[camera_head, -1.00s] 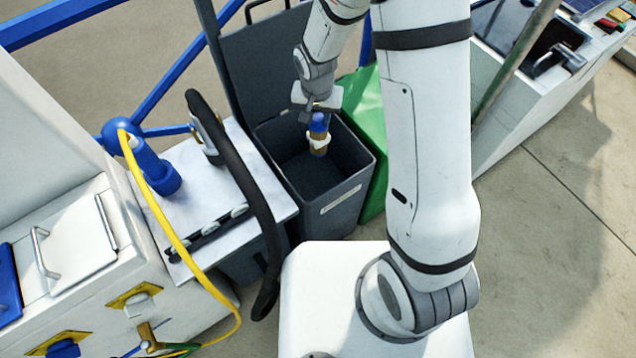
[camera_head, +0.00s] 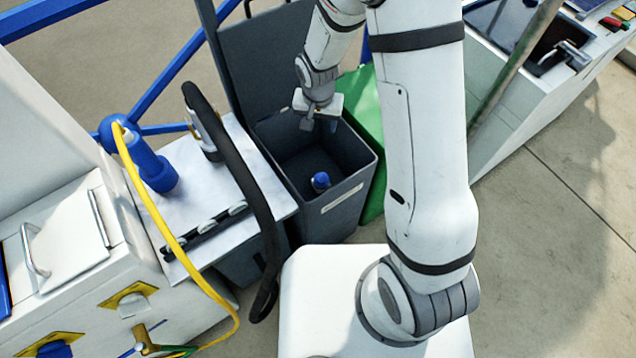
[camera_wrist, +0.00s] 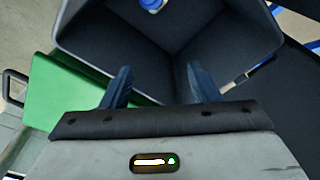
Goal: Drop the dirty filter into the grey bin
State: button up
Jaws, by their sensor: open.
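The dirty filter (camera_head: 320,182) is inside the grey bin (camera_head: 347,190). Only its blue top shows clearly in the head view; its lower part is hidden. In the wrist view the blue and white end of the filter (camera_wrist: 152,4) is cut off by the top edge, inside the grey bin (camera_wrist: 240,15). My gripper (camera_head: 322,124) is over the bin opening, open and empty, apart from the filter. In the wrist view my gripper's two dark fingers (camera_wrist: 160,85) stand wide apart with nothing between them.
A green bin (camera_head: 368,140) stands right beside the grey bin. To the left are a white-topped table (camera_head: 225,170) with a blue cylinder (camera_head: 155,172), a black curved hose (camera_head: 262,200) and a yellow cable (camera_head: 160,225). The grey lid (camera_head: 265,65) stands upright behind.

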notch_tip(320, 180, up, 8)
jog(key=s, duration=0.1)
jog(key=shift+p, duration=0.45)
jog(key=shift+a+f, duration=0.1)
